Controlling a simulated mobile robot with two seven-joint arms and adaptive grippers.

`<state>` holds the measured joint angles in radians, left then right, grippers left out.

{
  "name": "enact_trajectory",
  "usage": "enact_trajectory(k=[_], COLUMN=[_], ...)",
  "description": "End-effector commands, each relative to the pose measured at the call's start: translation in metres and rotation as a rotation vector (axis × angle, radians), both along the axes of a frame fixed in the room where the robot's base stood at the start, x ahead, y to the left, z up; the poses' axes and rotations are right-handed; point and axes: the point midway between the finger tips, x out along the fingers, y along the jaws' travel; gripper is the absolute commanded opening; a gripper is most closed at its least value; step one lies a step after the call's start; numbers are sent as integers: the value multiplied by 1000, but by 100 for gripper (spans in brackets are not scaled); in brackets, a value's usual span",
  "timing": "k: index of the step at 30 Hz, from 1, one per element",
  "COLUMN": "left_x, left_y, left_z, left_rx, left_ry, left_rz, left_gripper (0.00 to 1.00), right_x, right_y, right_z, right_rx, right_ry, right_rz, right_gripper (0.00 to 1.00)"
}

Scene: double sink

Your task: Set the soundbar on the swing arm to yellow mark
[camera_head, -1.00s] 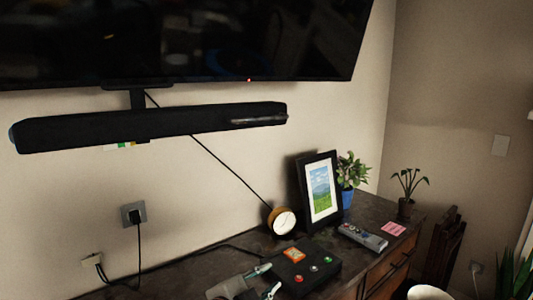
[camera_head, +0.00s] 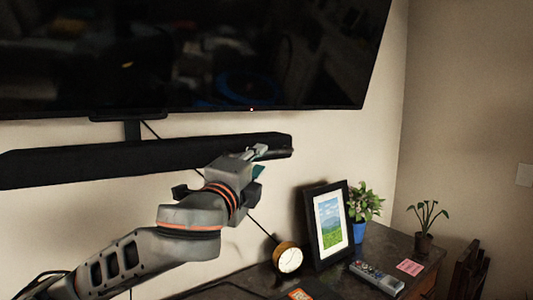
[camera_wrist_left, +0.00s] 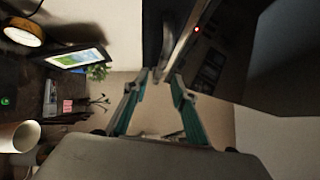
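The black soundbar (camera_head: 90,165) hangs on its mount (camera_head: 132,131) below the TV in the head view. Its left end runs out of the frame. My left gripper (camera_head: 259,160) is at the right part of the soundbar, in front of it. In the left wrist view, the two teal fingers (camera_wrist_left: 160,78) lean inward with a gap between their tips, by the dark end of the soundbar (camera_wrist_left: 152,35). I cannot tell whether they touch it. The yellow mark is not visible; my left arm and the soundbar cover part of the wall. My right gripper is out of view.
The big TV (camera_head: 200,60) hangs just above the soundbar. A cable hangs behind my left gripper.

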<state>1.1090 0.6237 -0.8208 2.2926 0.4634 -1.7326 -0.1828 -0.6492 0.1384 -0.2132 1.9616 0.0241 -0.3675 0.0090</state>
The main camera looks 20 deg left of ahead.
Motion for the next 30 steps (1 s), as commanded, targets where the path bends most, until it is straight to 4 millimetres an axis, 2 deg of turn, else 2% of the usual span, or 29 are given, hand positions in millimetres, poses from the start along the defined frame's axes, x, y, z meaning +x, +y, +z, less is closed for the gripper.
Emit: enact_trajectory(k=[3,10,15,22,23,24,26,30], left_x=[20,50,59,60,60,60,59,59], left_y=[1,-1,-1,-1,-1,-1,-1,-1], left_z=[3,7,8,8,8,7,7,7], left_rx=[0,0,-1,-2,-2,-2,-2,-2], left_ry=[-1,0,0,0,0,0,0,0], left_rz=[4,2,0,0,0,0,0,0], left_gripper=[26,26,26,26,24,13,0,0], right_x=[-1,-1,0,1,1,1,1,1], right_y=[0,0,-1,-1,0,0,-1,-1], right_z=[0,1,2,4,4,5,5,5], right_rx=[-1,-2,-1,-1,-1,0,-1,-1], right_ry=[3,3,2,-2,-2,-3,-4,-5], right_rz=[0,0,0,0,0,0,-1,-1], right_gripper=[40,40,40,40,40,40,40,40])
